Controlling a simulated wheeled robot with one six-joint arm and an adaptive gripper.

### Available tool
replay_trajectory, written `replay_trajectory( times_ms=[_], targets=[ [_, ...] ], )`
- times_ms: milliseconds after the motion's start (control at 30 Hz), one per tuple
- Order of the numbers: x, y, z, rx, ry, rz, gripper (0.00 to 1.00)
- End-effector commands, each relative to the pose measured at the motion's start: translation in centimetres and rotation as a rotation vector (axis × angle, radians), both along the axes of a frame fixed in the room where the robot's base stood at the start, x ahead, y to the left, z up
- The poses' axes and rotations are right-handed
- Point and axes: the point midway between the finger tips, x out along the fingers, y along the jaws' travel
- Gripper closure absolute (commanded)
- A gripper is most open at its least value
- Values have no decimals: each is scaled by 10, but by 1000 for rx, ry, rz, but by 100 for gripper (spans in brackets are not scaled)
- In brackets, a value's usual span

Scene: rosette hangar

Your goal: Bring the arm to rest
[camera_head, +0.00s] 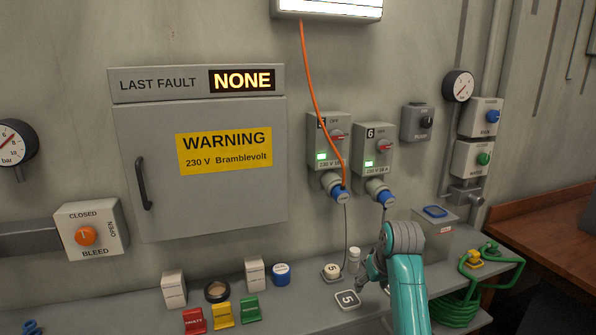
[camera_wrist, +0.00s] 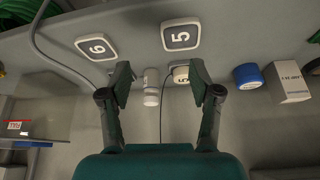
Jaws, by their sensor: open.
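My gripper (camera_head: 366,280) is at the end of my teal arm (camera_head: 404,285), low over the right part of the grey shelf in the head view. In the wrist view my gripper (camera_wrist: 161,80) is open, with its two fingers wide apart and nothing held. A small white cylinder (camera_wrist: 151,88) and a round cap marked 5 (camera_wrist: 181,74) show in the gap between the fingers, farther off. A square plate marked 5 (camera_wrist: 181,37) and one marked 6 (camera_wrist: 96,47) lie on the shelf. The arm hides part of the shelf in the head view.
Two wall sockets with blue plugs (camera_head: 340,195) (camera_head: 380,196) are behind my arm; an orange cable (camera_head: 312,95) hangs to the left one. A grey box (camera_head: 436,219) and a coiled green hose (camera_head: 455,308) are at right. Blocks and a blue tin (camera_head: 281,273) stand at left.

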Motion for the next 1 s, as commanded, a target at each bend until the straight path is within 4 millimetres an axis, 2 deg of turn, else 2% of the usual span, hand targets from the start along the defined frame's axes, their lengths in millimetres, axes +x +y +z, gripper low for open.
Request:
replay_trajectory(
  times_ms=[267,467,700,1000],
  targets=[
    [-17,2,-54,5,-42,-16,37],
    [-43,4,-113,10,-97,-36,37],
    [-93,6,-181,14,-180,-62,37],
    [-172,7,-243,21,-290,-92,37]
  ],
)
